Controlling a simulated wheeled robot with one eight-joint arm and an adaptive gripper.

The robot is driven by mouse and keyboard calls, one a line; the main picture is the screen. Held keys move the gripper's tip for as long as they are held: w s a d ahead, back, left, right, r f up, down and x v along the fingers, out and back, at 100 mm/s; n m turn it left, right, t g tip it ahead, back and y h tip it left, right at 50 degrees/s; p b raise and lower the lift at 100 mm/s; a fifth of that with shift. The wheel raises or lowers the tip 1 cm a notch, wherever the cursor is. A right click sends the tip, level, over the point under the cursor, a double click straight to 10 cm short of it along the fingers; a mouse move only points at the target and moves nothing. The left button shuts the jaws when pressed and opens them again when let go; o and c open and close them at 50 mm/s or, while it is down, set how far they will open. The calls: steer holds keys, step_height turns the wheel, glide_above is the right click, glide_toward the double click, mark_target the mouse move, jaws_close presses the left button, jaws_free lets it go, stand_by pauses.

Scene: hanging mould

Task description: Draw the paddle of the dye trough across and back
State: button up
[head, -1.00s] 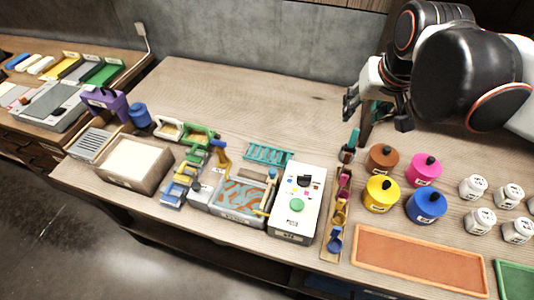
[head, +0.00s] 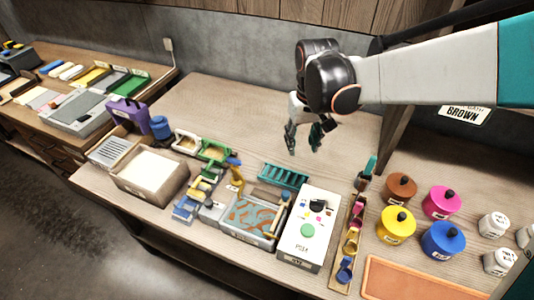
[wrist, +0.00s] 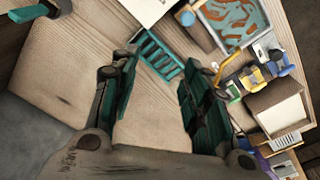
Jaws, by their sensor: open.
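The dye trough (head: 238,230) is a grey tray with blue and brown swirled liquid, on the bench left of the white box. Its paddle (head: 283,203), apparently the tan bar with a bluish top, stands at the trough's right side. The trough (wrist: 262,38) shows at the top of the wrist view, with a bluish round end (wrist: 187,18) beside it, probably the paddle's. My gripper (head: 303,141) is open and empty, above the bench behind the trough and the teal rack. Its fingers (wrist: 158,88) are apart in the wrist view and touch nothing I can see.
The teal rack (head: 283,175) lies just behind the trough. The white box (head: 305,240) with a green button stands right of it. A curved brass piece (head: 236,179) and coloured clamps are at its left. Colour pots (head: 397,225) stand further right. The bench behind is bare.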

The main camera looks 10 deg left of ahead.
steer(key=n, duration=0.2)
glide_above(286, 193)
step_height(286, 193, down, 3)
steer(key=shift+g, duration=0.4)
step_height(286, 193, down, 14)
steer(key=b, duration=0.5)
steer(key=shift+r, duration=0.1)
jaws_close()
